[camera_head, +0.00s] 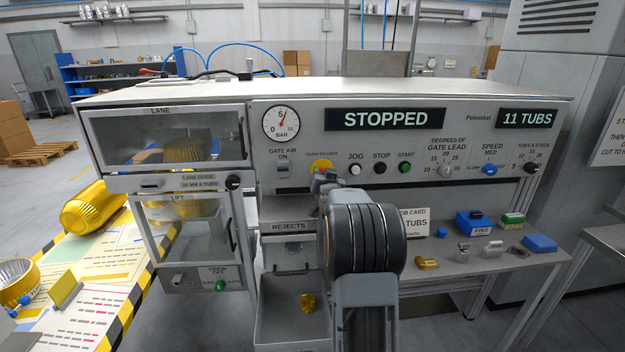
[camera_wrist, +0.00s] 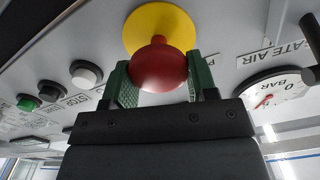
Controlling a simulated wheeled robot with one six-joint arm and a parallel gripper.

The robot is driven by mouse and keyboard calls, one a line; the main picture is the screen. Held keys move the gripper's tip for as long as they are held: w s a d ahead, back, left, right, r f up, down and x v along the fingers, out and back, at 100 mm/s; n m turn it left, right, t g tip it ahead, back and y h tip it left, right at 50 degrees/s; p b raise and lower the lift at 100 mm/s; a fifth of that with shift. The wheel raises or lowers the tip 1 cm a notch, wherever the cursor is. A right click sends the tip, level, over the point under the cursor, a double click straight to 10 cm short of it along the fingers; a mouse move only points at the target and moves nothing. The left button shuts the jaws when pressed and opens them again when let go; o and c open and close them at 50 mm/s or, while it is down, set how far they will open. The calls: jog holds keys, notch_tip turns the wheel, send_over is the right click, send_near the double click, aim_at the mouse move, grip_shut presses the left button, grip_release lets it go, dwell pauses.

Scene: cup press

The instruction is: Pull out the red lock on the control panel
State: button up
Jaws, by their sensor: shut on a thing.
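The red lock (camera_wrist: 158,66) is a round red knob on a short stem in front of a yellow disc (camera_wrist: 160,28), seen in the wrist view. My gripper (camera_wrist: 158,78) has its green fingers on both sides of the knob, shut on it. In the head view my gripper (camera_head: 324,180) is at the control panel (camera_head: 450,155), just below the yellow disc (camera_head: 320,166) marked "PUSH TO LOCK". The red knob is hidden there behind my gripper. The panel display (camera_head: 385,119) reads "STOPPED".
To the right of the lock are a white JOG button (camera_head: 355,169), a black STOP button (camera_head: 380,168) and a green START button (camera_head: 405,167). A gate air switch (camera_head: 283,171) is to the left. A rejects bin (camera_head: 290,325) and a shelf with small parts lie below.

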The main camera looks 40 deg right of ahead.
jog(key=shift+f, duration=0.1)
jog(key=o, duration=1.3)
jog(key=shift+s, duration=0.15)
jog(key=shift+s+a, duration=0.1)
jog(key=b+v, duration=0.2)
jog(key=v, duration=1.1)
jog(key=shift+s+a, duration=0.15)
jog(key=shift+s, duration=0.15)
